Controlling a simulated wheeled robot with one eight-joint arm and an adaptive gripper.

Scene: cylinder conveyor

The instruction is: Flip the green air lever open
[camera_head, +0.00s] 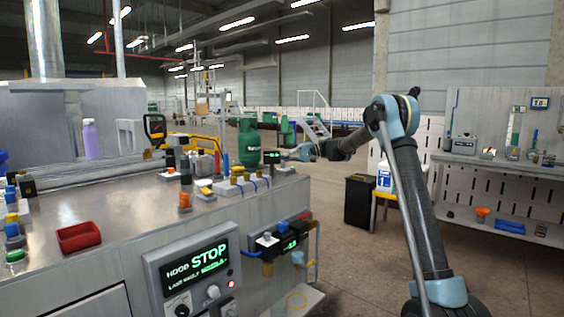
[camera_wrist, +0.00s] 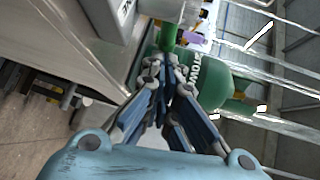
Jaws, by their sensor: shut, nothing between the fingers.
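A narrow green piece, which looks like the green air lever (camera_wrist: 168,36), hangs from a pale fitting (camera_wrist: 172,9) in the wrist view. My gripper (camera_wrist: 165,70) is shut and empty, with its fingertips just below the green piece in that picture. I cannot tell whether they touch it. In the head view my gripper (camera_head: 290,153) is beside the bench's far right corner, right of a small dark box with a green display (camera_head: 271,157). I cannot make out the lever in that view.
A green gas cylinder (camera_head: 249,143) stands behind the bench; it is close to my fingers in the wrist view (camera_wrist: 208,82). The metal bench (camera_head: 130,215) carries a red tray (camera_head: 78,237) and several small fittings.

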